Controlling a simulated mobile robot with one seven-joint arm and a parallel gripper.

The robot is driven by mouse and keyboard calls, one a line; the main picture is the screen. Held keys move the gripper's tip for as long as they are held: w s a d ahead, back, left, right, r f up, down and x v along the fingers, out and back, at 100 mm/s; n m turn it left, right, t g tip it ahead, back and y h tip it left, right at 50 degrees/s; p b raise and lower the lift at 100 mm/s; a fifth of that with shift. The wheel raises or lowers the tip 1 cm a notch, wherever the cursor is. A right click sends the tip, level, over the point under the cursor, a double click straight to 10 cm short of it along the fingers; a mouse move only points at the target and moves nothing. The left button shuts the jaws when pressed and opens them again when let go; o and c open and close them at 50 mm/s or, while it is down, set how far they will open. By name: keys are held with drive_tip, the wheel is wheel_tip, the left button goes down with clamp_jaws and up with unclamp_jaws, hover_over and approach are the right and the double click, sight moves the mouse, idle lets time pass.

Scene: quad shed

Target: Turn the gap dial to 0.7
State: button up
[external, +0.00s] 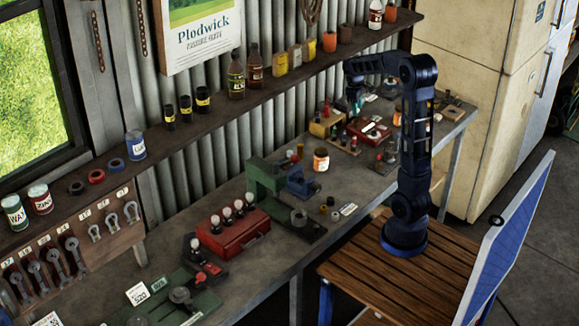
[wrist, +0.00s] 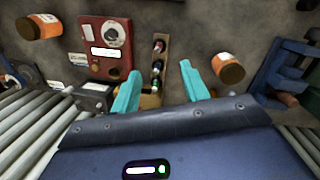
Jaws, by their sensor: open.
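A red box (wrist: 90,62) is at the upper left of the wrist view. It has a round dark dial (wrist: 113,34) with a pale surround and a white label strip below. I take this for the gap dial; its setting is too small to read. The red box (external: 358,138) also shows on the bench in the external view, its face partly unclear. My gripper (wrist: 160,85) is open and empty, its two teal fingers apart, to the lower right of the box in the wrist view. In the external view my gripper (external: 354,104) is above the bench near the box, apart from it.
A wooden rack with small bottles (wrist: 157,72) lies beyond my fingers. Orange jars flank the area, one at left (wrist: 40,27) and one at right (wrist: 228,69). A blue vise (wrist: 285,72) stands further right. A shelf (external: 290,65) runs along the wall above the bench.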

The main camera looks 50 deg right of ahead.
sight(374, 132)
drive_tip(key=w+d+f+n+g, duration=0.1)
drive_tip(key=w+d+f+g, duration=0.1)
drive_tip(key=d+f, duration=0.4)
drive_tip(key=w+d+f+n+g, duration=0.1)
drive_tip(key=w+d+f, duration=0.15)
drive_tip(key=d, duration=0.55)
drive_tip(key=shift+h, duration=0.3)
drive_tip(key=x, duration=1.1)
drive_tip(key=shift+s+f, duration=0.2)
drive_tip(key=shift+f, duration=0.15)
drive_tip(key=c, duration=1)
